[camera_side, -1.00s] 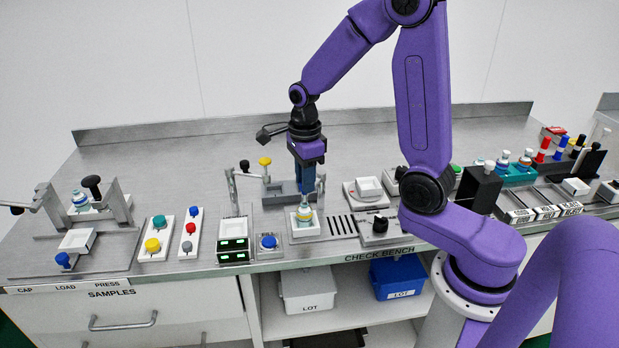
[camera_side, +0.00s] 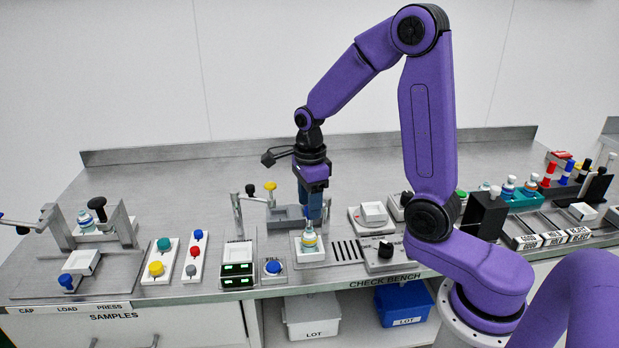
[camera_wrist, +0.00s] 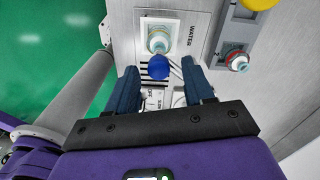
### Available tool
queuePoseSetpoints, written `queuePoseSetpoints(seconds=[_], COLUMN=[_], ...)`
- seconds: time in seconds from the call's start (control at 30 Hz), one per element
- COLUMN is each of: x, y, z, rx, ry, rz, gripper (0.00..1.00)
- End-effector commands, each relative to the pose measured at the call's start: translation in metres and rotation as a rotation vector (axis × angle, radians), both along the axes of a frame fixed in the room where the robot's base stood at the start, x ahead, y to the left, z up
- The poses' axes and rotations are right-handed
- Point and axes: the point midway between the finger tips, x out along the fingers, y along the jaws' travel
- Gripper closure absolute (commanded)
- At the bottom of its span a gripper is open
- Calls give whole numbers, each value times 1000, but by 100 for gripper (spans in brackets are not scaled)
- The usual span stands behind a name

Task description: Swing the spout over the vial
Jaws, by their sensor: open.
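The vial (camera_side: 309,240) stands upright in a white square holder at the bench front. It also shows from above in the wrist view (camera_wrist: 158,40). A blue ball (camera_wrist: 158,67) sits just below the vial in that view, with a thin metal rod (camera_wrist: 178,66) beside it running toward my fingers; this looks like the spout. In the side view a thin pale pipe (camera_side: 327,208) hangs beside my fingers. My gripper (camera_wrist: 161,85) is open, its blue fingers on either side of the rod. I cannot tell if they touch it. The spout's pivot is hidden.
A yellow knob (camera_side: 270,186) and a grey block stand behind the holder. A blue button (camera_side: 272,267) is to its left. A slotted drain (camera_side: 346,250) and a black dial (camera_side: 386,249) lie to its right. Bare bench lies behind.

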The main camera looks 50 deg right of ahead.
Motion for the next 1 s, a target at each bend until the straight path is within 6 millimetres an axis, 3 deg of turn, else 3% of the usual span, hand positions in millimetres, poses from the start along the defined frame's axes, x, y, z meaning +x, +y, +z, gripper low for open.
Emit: queuePoseSetpoints(seconds=[0.17,0.7,1.0], x=[1,1,0], y=[0,0,0], z=[25,137,168], rx=[-1,-1,0], ry=[-9,-9,-4], rz=[1,-1,0], gripper=[48,48,48])
